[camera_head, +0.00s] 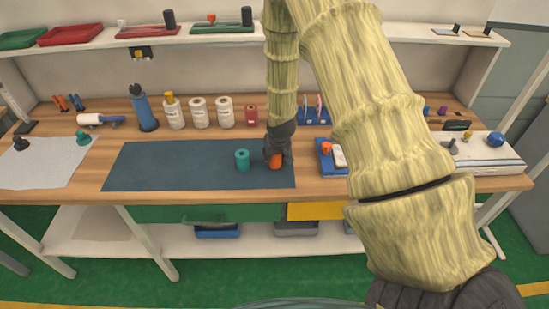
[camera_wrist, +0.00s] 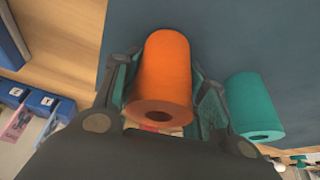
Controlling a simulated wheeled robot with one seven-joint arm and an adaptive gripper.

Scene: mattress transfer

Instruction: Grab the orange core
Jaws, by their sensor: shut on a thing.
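The orange core (camera_wrist: 165,70) is a hollow cylinder held between the two fingers of my gripper (camera_wrist: 163,100) in the wrist view. In the head view the orange core (camera_head: 276,161) shows only partly under my gripper (camera_head: 277,152), over the right end of the dark blue mat (camera_head: 170,166). Whether it touches the mat is not clear. A teal core (camera_head: 242,160) stands on the mat just left of my gripper. It also shows in the wrist view (camera_wrist: 254,103), beside the right finger and apart from it.
Several white rolls (camera_head: 199,113) and a blue bottle (camera_head: 145,108) stand behind the mat. A blue tray (camera_head: 328,168) with an orange item lies to the right, partly behind my arm. The mat's left part is clear.

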